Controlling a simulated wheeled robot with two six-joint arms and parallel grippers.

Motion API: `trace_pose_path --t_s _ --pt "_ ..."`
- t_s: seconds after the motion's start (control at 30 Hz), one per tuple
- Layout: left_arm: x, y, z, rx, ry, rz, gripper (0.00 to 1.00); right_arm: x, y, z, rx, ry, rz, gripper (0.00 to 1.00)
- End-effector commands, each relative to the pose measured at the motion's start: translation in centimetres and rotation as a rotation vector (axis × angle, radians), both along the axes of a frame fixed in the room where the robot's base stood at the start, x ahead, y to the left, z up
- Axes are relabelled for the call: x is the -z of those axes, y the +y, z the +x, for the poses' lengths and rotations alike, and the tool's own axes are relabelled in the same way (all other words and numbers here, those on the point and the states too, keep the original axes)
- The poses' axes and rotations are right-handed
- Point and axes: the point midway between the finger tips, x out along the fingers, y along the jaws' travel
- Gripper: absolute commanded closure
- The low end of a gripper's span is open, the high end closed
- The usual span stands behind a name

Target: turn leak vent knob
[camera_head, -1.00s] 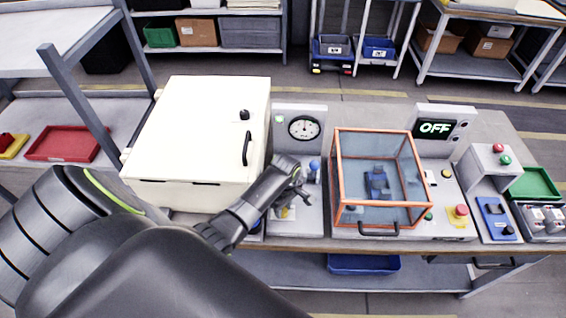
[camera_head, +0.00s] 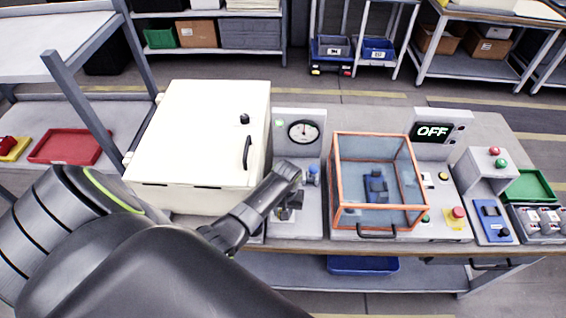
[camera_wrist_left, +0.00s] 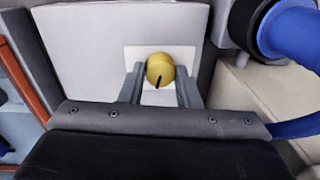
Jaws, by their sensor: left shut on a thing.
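The leak vent knob (camera_wrist_left: 160,72) is a round yellow knob with a dark pointer line, on a pale plate on a light grey panel in the left wrist view. The fingers of my left gripper (camera_wrist_left: 160,84) are on either side of it and shut on it. In the head view my left gripper (camera_head: 287,208) is at the front of the grey gauge station (camera_head: 312,220), left of the clear box. There the knob is mostly hidden by the gripper and too small to make out. My right gripper is not in view.
A round gauge (camera_head: 303,132) stands behind my gripper. A blue part (camera_wrist_left: 290,35) is close by on the right in the wrist view. A white cabinet (camera_head: 205,135) is left, an orange-framed clear box (camera_head: 378,133) right. The display (camera_head: 433,131) reads OFF.

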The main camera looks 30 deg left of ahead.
Motion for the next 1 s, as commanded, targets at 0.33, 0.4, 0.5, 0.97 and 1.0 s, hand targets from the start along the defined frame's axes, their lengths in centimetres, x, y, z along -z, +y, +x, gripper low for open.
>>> trace_pose_path --t_s 0.33,0.4,0.5,0.97,1.0 --pt "0.13 -0.01 -0.15 0.3 0.001 0.001 0.93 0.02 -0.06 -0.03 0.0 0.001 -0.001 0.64" --pt "0.13 -0.02 -0.16 0.348 0.002 0.0 0.93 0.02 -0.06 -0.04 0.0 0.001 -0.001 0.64" --pt "0.12 -0.02 -0.17 0.408 0.002 0.001 0.93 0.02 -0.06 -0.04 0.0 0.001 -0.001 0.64" --pt "0.12 -0.05 -0.18 0.533 0.002 -0.001 0.93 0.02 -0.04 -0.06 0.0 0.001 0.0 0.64" --pt "0.12 -0.05 -0.18 0.535 0.002 -0.001 0.93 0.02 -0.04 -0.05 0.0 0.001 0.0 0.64"
